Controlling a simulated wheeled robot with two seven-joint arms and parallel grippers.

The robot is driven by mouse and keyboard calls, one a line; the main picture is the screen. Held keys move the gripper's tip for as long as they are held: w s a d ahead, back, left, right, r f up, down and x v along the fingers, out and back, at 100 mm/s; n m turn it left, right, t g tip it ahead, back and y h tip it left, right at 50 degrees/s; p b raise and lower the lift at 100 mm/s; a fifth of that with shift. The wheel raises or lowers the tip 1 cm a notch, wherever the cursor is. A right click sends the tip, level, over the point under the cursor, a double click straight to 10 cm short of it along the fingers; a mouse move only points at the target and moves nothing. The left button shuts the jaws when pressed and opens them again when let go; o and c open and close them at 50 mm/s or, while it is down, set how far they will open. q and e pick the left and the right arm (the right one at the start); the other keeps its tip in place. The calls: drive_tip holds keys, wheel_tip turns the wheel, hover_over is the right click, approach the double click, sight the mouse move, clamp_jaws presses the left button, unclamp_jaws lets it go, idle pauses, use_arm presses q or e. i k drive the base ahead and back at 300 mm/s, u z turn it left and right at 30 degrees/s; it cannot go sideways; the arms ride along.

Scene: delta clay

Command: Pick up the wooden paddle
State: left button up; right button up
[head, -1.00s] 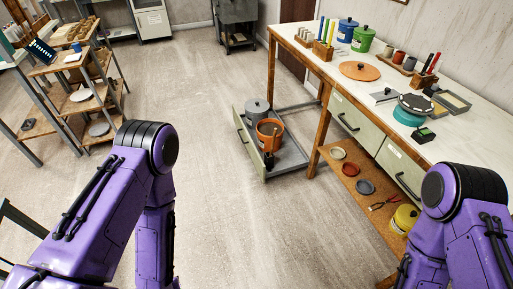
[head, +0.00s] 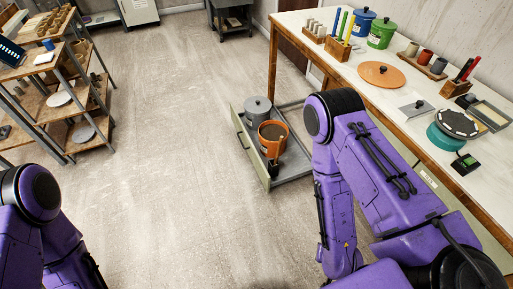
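I cannot pick out a wooden paddle for certain in the head view. A pulled-out drawer (head: 249,157) beside the workbench (head: 403,125) holds a grey lidded pot (head: 257,108), an orange bucket (head: 272,132) with dark contents, and a small dark item (head: 272,165) too small to name. My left arm shows at the lower left and my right arm crosses the front of the bench. Both forearms run down towards the bottom edge, and neither gripper shows. My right arm hides the bench's lower shelf and part of its front.
The bench top carries a terracotta disc (head: 382,74), a teal turntable (head: 446,138), a blue canister (head: 363,21), a green canister (head: 382,33) and wooden tool blocks. A shelf rack (head: 66,130) stands at the left. The floor (head: 165,140) between is open.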

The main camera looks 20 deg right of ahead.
sight(281, 139)
drive_tip(key=z, duration=0.1)
drive_tip(key=i, duration=0.8)
drive_tip(key=z, duration=1)
drive_tip(key=i, duration=0.6)
drive_tip(key=z, duration=0.55)
